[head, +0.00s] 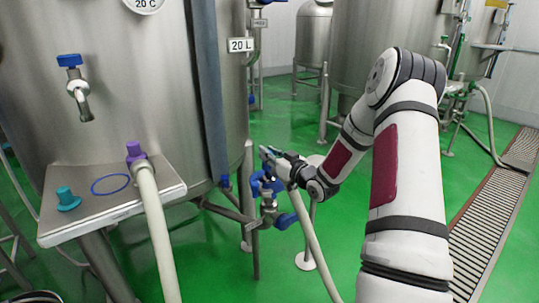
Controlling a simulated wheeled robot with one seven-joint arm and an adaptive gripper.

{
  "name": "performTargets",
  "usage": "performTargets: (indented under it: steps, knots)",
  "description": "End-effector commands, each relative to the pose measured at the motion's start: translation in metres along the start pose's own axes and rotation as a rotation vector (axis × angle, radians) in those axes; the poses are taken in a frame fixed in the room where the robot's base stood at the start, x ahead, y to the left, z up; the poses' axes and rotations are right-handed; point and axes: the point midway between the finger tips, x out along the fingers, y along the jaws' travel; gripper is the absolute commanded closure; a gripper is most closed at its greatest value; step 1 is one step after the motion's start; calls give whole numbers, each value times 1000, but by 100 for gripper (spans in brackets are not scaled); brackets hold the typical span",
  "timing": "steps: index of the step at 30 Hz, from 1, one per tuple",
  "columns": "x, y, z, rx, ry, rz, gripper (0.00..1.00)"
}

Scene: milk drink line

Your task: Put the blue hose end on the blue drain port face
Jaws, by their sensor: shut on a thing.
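My gripper (273,163) is in the middle of the head view, shut on the blue hose end, beside the lower tank wall. The fingers mostly hide that end. The pale hose (312,240) hangs from the gripper down to the bottom edge. Just below the fingers is a blue part (262,184) above a metal drain valve (268,208) with a blue handle (286,221). I cannot tell whether the hose end touches it. A flat blue ring (111,184) lies bare on the sloped steel plate (85,223) at left; I cannot tell which blue part is the drain port face.
On the plate, a teal fitting (67,198) and a purple fitting (137,152) with another pale hose (158,230) flank the ring. A blue-handled tap (76,88) is on the large tank (140,75) above. Green floor is open behind my arm; a drain grating (488,225) is at right.

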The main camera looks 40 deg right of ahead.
Motion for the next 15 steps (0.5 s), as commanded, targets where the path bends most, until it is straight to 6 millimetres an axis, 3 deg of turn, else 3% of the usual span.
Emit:
performTargets:
  steps: [3,4,6,15]
  knots:
    - [0,0,3,-1,1,0,100]
    - [0,0,3,0,0,0,73]
    - [0,0,3,0,-1,0,59]
    - [0,0,2,0,-1,0,59]
